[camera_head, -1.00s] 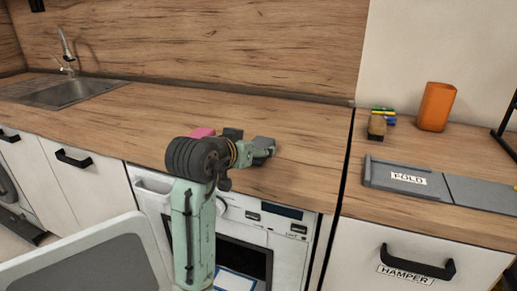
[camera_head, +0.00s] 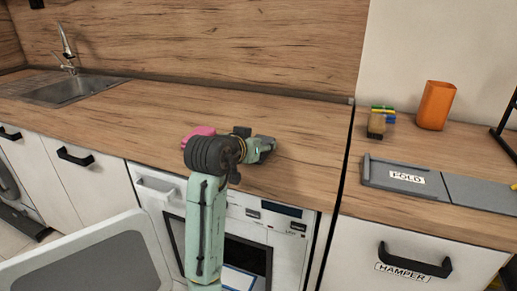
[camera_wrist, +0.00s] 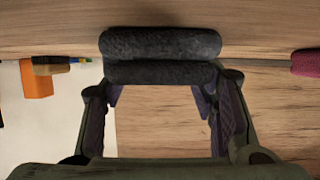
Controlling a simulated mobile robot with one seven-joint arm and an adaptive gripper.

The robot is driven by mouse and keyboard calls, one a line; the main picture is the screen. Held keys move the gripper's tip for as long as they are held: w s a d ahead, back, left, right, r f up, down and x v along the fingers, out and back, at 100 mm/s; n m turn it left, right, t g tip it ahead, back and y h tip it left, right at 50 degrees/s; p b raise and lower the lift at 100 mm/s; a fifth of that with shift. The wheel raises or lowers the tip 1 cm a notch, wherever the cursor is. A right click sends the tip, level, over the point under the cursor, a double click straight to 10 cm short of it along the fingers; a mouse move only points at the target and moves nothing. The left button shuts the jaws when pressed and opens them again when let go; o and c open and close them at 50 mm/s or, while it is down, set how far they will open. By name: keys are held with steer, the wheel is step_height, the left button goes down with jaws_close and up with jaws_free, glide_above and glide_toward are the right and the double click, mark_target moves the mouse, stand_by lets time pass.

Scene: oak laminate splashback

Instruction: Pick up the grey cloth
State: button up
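The grey cloth (camera_wrist: 160,58) shows in the wrist view as a dark, folded, two-layered bundle at the top middle. It lies at the fingertips and covers their ends, so I cannot tell whether they touch it. My gripper (camera_wrist: 160,100) has its two fingers spread wide apart, one toward each end of the cloth. In the head view my gripper (camera_head: 264,147) is low over the counter near its front edge. I cannot make out the cloth there, as my gripper and wrist cover that spot.
A pink item (camera_head: 198,134) lies left of my gripper on the counter (camera_head: 120,110); it also shows in the wrist view (camera_wrist: 306,62). At right are an orange cup (camera_head: 435,105), a small brush-like item (camera_head: 377,122) and a grey FOLD board (camera_head: 400,180). The counter behind is clear.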

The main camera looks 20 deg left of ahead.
steer(key=c, duration=0.5)
steer(key=shift+c, duration=0.3)
steer(key=shift+r, duration=0.15)
